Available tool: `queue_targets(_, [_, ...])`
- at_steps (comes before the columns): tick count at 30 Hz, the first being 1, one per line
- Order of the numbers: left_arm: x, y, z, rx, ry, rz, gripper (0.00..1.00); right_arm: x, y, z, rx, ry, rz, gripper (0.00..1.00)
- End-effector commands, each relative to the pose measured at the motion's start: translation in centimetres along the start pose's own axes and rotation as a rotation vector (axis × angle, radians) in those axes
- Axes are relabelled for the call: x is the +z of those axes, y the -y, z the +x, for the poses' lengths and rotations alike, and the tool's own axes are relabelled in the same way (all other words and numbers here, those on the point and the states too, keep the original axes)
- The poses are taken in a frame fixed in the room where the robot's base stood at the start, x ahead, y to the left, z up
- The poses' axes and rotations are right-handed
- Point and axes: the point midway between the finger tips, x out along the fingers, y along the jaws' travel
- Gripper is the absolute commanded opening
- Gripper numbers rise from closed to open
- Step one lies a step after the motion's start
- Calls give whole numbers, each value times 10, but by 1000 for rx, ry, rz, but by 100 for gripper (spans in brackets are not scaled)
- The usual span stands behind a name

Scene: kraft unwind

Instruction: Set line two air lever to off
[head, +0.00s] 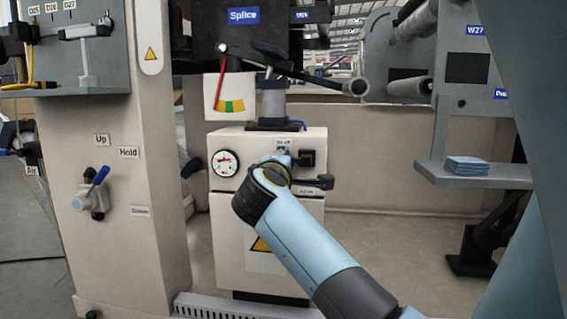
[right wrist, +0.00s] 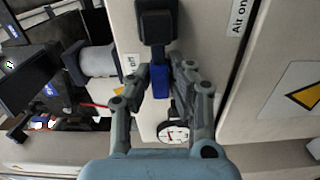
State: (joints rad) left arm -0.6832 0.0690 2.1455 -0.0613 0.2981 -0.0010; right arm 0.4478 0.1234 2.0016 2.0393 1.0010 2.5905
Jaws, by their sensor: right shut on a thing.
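The air lever has a black body (head: 307,158) on the front of a beige cabinet (head: 228,140); its blue handle (right wrist: 160,82) shows in the right wrist view. My right gripper (right wrist: 160,72) is shut on this handle, one finger on each side. In the head view my right wrist covers most of the handle. A label ending in "off" (right wrist: 131,62) is left of the lever in the right wrist view, and an "Air on" label (right wrist: 238,18) is to its right. In the head view they are above and below the lever. My left gripper is not in view.
A pressure gauge (head: 225,163) is left of the lever on the cabinet. A beige column (head: 160,200) with another blue-handled lever (head: 99,178) stands further left. A grey shelf (head: 480,177) with a blue stack (head: 466,165) juts out at right.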

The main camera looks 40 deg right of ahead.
Motion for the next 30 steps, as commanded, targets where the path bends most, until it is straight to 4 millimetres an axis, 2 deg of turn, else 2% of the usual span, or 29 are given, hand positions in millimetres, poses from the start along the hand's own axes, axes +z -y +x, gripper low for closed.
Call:
queue_targets(1, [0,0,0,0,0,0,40,0,1,0,-2,2,4,18])
queue_targets(6, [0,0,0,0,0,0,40,0,0,0,-2,1,2,40])
queue_targets(16, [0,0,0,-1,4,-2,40,0,1,-5,-3,0,3,40])
queue_targets(24, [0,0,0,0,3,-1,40,0,2,-50,-7,1,5,40])
queue_targets(30, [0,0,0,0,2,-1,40,0,1,-72,-4,1,3,40])
